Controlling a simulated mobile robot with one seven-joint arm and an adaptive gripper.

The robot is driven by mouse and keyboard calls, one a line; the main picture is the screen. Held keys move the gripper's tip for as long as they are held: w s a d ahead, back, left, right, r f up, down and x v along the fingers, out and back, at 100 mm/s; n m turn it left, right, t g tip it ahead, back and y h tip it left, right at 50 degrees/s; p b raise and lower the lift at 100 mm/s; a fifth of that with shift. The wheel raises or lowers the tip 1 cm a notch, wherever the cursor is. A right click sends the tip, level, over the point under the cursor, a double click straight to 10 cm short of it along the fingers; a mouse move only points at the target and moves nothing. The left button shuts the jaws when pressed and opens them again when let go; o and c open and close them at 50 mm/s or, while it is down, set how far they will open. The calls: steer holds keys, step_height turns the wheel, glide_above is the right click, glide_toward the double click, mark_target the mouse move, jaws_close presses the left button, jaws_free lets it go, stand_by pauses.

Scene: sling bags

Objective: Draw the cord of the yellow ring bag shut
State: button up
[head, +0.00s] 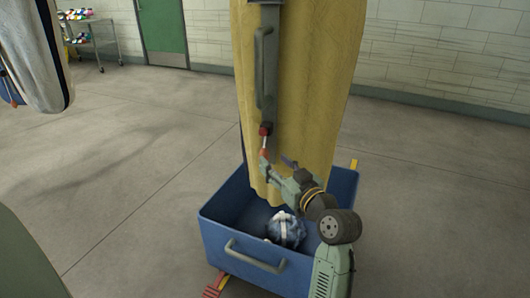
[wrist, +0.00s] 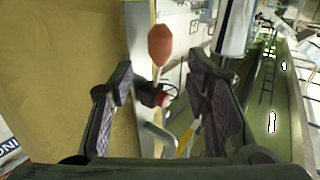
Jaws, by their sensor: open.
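The yellow bag (head: 300,90) hangs in the middle of the head view and fills the left of the wrist view (wrist: 65,80). On its front, a black and red fitting (head: 265,130) sits below a grey handle (head: 264,68). A thin cord runs down from it to a red knob (head: 264,155). My gripper (head: 275,163) is beside the bag, close to the knob. In the wrist view my gripper (wrist: 160,95) is open, its fingers apart. The red knob (wrist: 160,45) appears between and above the fingertips, and the fitting (wrist: 158,97) between the fingers. No grip on either shows.
A blue bin (head: 215,225) with a front handle stands under the bag, holding a blue and white bundle (head: 286,230). Another bag (head: 35,55) hangs at the far left. A cart (head: 92,40) and green door (head: 163,30) are at the back. Floor at left is clear.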

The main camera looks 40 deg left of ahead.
mark_target(267, 155)
steer(key=p+x, duration=0.1)
steer(key=x, duration=0.5)
steer(key=shift+w+a, duration=0.1)
steer(key=shift+a, duration=0.1)
jaws_close()
stand_by(0.3)
stand_by(0.3)
